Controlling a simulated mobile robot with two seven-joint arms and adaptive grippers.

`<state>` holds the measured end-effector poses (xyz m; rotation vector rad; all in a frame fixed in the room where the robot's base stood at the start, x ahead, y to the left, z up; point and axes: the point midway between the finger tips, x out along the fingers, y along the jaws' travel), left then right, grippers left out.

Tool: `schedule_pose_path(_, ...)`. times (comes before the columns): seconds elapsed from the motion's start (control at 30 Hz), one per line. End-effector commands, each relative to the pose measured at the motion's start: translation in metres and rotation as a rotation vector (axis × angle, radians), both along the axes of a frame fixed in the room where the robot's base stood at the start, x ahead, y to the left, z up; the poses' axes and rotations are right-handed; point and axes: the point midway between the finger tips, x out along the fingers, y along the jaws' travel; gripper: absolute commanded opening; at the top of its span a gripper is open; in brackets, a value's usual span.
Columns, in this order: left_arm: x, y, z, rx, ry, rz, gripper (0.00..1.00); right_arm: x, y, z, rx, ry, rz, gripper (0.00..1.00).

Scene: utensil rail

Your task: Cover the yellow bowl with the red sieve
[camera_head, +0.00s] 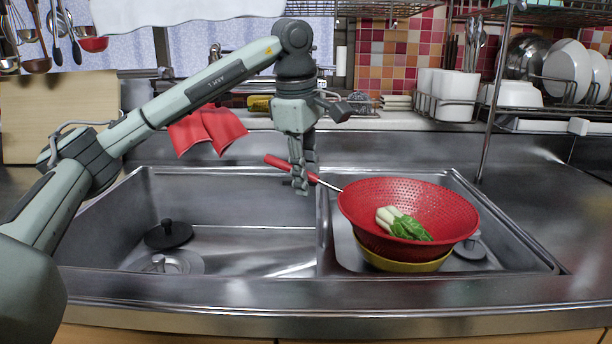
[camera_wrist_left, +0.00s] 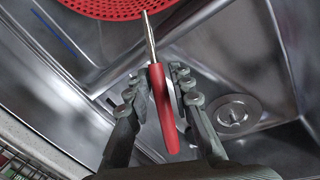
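The red sieve (camera_head: 420,198) is at the right sink basin, directly over the yellow bowl (camera_head: 403,264). It covers most of the bowl, whose lower front shows beneath it. The sieve looks tilted, with its right side lower. I cannot tell whether it rests fully on the bowl. Its handle points left. My left gripper (camera_head: 302,182) is around the red handle and looks shut on it. In the left wrist view, the handle (camera_wrist_left: 162,110) lies between the fingers, and the sieve's rim (camera_wrist_left: 105,8) is at the top. My right gripper is not in view.
White and green vegetables (camera_head: 404,223) lie inside the sieve. The left basin (camera_head: 255,240) is free apart from a black stopper (camera_head: 168,234) and the drain. A metal post (camera_head: 496,95) and dish rack stand behind right. A red cloth (camera_head: 207,130) hangs behind the left basin.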

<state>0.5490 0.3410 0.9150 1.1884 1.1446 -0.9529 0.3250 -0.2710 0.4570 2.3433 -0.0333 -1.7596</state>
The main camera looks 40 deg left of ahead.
Motion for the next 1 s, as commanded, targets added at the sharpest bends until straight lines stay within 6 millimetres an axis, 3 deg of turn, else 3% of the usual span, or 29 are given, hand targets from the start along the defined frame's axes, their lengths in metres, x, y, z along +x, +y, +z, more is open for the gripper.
schedule_pose_path(0.1, 0.0, 0.0, 0.0, 0.0, 0.0, 0.0, 0.38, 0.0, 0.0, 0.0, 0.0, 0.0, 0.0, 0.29)
schedule_pose_path(0.47, -0.001, 0.0, 0.005, 0.001, 0.001, -0.001, 0.38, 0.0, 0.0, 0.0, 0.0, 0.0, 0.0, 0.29)
schedule_pose_path(1.0, -0.018, -0.002, 0.095, 0.002, -0.004, 0.0, 0.38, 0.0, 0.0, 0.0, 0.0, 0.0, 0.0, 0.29)
